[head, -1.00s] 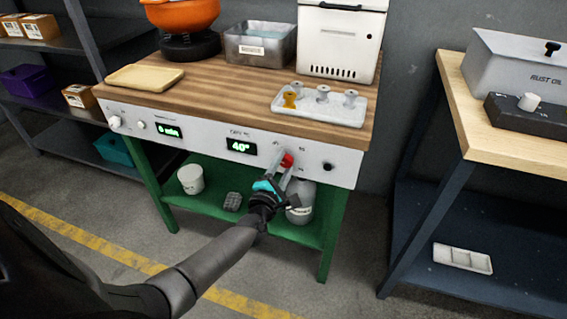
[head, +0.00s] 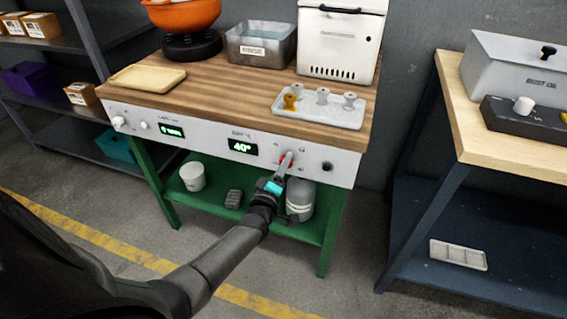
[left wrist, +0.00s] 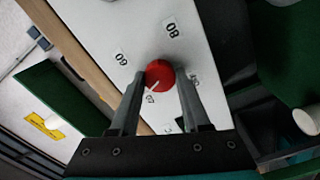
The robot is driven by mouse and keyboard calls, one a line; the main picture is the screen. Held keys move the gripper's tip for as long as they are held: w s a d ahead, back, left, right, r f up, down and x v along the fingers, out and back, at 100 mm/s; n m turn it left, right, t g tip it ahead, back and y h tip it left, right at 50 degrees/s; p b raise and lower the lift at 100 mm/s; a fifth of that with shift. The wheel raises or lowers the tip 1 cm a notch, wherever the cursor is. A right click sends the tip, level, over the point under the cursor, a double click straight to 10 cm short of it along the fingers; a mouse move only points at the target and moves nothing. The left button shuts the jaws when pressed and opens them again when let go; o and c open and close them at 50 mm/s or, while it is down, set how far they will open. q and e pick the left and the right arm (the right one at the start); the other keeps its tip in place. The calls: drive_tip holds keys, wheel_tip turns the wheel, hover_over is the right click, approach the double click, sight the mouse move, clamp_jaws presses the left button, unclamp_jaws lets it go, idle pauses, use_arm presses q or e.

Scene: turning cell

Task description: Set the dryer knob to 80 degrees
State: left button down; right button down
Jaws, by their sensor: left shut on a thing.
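The dryer knob (head: 287,159) is a red round knob at the right part of the white control panel (head: 210,140). The green display (head: 243,147) left of it reads 40°. My left gripper (head: 284,168) reaches up from below and is shut on the knob. In the left wrist view the red knob (left wrist: 159,75) sits between the two finger ends, with a white mark pointing to the lower left. Printed numbers 80 (left wrist: 171,30) and 60 (left wrist: 122,58) stand around it; others are partly hidden by the fingers. My right gripper is not in view.
A black knob (head: 327,166) is close to the right on the same panel. A grey bottle (head: 300,201) stands on the green shelf below. The bench top holds a tray (head: 313,112) with small parts and a white box (head: 340,40). Another bench stands right.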

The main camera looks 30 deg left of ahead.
use_arm(q)
drive_tip(key=m, duration=3.1)
drive_tip(key=shift+d, duration=0.15)
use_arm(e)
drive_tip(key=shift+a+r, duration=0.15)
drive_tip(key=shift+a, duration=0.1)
use_arm(q)
drive_tip(key=shift+m, duration=0.3)
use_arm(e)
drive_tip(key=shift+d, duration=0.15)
